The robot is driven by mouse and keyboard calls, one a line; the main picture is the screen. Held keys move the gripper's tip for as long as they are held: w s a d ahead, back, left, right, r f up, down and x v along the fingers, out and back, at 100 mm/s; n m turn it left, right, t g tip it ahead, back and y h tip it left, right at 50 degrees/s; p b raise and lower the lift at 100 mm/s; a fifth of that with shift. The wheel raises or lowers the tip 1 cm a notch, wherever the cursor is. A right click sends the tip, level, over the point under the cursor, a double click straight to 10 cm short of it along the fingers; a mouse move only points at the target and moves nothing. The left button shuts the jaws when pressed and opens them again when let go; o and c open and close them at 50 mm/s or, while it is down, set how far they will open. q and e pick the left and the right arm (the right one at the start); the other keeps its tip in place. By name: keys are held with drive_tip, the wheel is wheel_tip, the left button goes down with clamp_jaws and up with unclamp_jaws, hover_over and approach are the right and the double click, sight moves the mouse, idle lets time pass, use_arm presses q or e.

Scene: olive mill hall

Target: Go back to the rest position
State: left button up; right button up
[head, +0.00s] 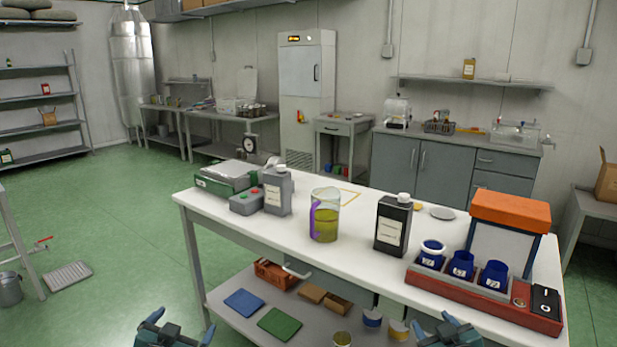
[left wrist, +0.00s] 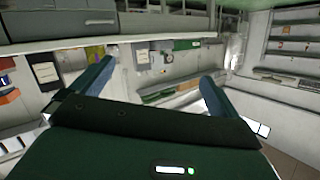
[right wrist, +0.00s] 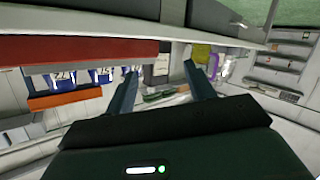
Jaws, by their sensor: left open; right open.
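My left gripper (head: 174,328) is at the bottom of the head view, in front of the white table's near edge. It is open and empty; its two fingers stand apart in the left wrist view (left wrist: 150,80). My right gripper (head: 448,330) is at the bottom right of the head view, also in front of the table. It is open and empty, with its fingers apart in the right wrist view (right wrist: 160,80). Neither gripper touches anything that I can see.
The white table (head: 350,265) carries a jug of yellow-green liquid (head: 324,222), a black bottle (head: 393,225), a grey bottle (head: 278,192) and a red rack (head: 470,295) with blue cups. Its lower shelf (head: 245,320) holds trays and boxes. Green floor (head: 100,210) is free at left.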

use_arm(q)
drive_tip(key=s+d+f+g+h, duration=0.1)
drive_tip(key=s+d+f, duration=0.2)
drive_tip(key=s, duration=0.6)
drive_tip(key=s+d+f+g+h, duration=0.1)
drive_tip(key=s+d+f, duration=0.3)
drive_tip(key=s, duration=0.6)
drive_tip(key=s+d+f+g, duration=0.2)
drive_tip(key=s+d+f, duration=0.2)
drive_tip(key=s, duration=0.6)
drive_tip(key=shift+d+f+n+h, duration=0.15)
drive_tip(key=shift+d+n+h, duration=0.25)
drive_tip(key=shift+d, duration=0.5)
use_arm(e)
drive_tip(key=s+a+f+g+y, duration=0.1)
drive_tip(key=s+a+f, duration=0.2)
drive_tip(key=s, duration=0.6)
drive_tip(key=s+a+f+g+y, duration=0.1)
drive_tip(key=s+a+f, duration=0.3)
drive_tip(key=s, duration=0.6)
drive_tip(key=s+a+f+g, duration=0.2)
drive_tip(key=s+a+f, duration=0.2)
drive_tip(key=s, duration=0.6)
drive_tip(key=shift+a+f+m+y, duration=0.15)
drive_tip(key=shift+a+m+y, duration=0.25)
drive_tip(key=shift+a, duration=0.5)
